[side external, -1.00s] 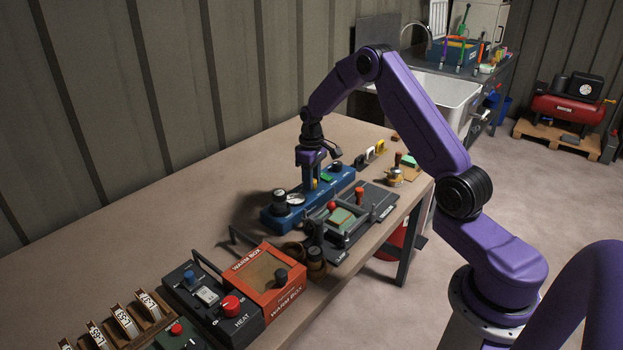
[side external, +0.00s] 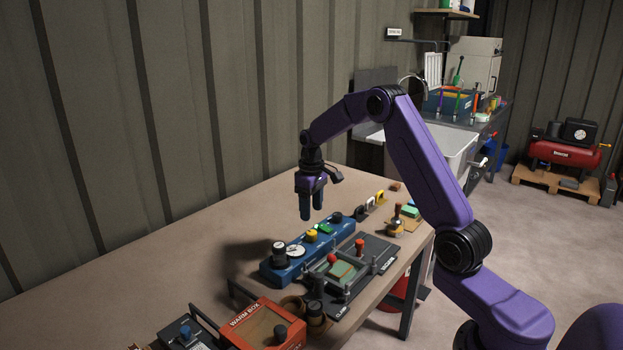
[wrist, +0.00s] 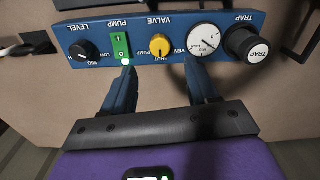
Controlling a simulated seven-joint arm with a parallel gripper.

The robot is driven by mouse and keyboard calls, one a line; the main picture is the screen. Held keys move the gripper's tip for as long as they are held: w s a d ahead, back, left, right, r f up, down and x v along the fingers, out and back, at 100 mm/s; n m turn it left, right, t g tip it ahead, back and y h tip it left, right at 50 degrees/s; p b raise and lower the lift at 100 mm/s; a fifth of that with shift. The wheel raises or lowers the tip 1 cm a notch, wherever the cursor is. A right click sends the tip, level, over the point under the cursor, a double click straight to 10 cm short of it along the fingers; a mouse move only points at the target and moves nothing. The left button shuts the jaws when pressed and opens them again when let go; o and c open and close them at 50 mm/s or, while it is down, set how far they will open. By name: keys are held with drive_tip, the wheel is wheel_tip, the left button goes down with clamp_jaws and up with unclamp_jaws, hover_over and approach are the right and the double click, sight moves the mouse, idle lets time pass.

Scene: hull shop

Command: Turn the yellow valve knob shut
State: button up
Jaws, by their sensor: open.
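The yellow valve knob (side external: 311,236) sits on the blue panel (side external: 274,271), between the white gauge (side external: 295,251) and the green pump switch (side external: 322,228). In the wrist view the yellow knob (wrist: 160,45) shows in full, with upside-down lettering around it and SHUT printed just beneath it. I cannot tell surely where its pointer aims. My gripper (side external: 311,214) points down, open and empty, above the panel and clear of the knob. In the wrist view its two blue fingers (wrist: 160,72) stand apart, one to each side of the knob in the picture.
The panel also carries a black level knob (wrist: 82,50) and a black trap knob (wrist: 247,45). A dark clamp fixture (side external: 345,280) stands close in front of the panel. An orange warm box (side external: 262,325) is at the front. The table behind the panel is bare.

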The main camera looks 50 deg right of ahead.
wheel_tip(320, 180, up, 10)
drive_tip(key=shift+f, duration=0.2)
idle(0.4)
drive_tip(key=s+a+r+n, duration=0.1)
drive_tip(key=s+a+n, duration=0.2)
drive_tip(key=s+a, duration=0.55)
drive_tip(key=s+a+n, duration=0.2)
drive_tip(key=s+a, duration=0.4)
drive_tip(key=a, duration=0.6)
drive_tip(key=s+f+n, duration=0.2)
drive_tip(key=s+n, duration=0.1)
drive_tip(key=s, duration=0.9)
drive_tip(key=s+a+f+n, duration=0.1)
drive_tip(key=s+n, duration=0.2)
drive_tip(key=s, duration=0.9)
drive_tip(key=shift+a+f, duration=0.15)
drive_tip(key=shift+f, duration=0.25)
